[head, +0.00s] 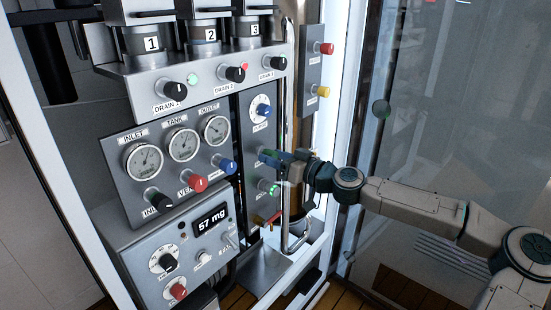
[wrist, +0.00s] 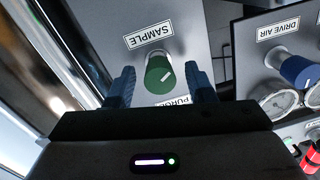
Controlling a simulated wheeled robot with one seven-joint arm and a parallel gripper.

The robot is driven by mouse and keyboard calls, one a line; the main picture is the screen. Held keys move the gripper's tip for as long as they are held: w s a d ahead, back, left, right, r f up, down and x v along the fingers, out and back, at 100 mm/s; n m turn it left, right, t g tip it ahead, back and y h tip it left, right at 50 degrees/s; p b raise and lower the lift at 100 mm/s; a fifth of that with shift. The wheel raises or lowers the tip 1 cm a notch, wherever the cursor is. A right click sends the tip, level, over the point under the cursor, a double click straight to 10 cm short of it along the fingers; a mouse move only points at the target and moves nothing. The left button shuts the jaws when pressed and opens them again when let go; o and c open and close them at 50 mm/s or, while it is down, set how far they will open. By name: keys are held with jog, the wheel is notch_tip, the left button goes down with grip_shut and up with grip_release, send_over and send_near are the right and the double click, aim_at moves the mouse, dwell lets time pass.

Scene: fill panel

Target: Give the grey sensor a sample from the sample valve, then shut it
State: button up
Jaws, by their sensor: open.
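A display (head: 212,222) on the lower grey box reads 57 mg. I cannot tell which part is the grey sensor.
A blue knob (head: 228,166) and red knob (head: 198,182) are on the gauge panel at left. A vertical pipe (head: 287,215) and glass door (head: 430,140) are at right.

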jog(key=shift+c, duration=0.3)
jog(key=c, duration=0.9)
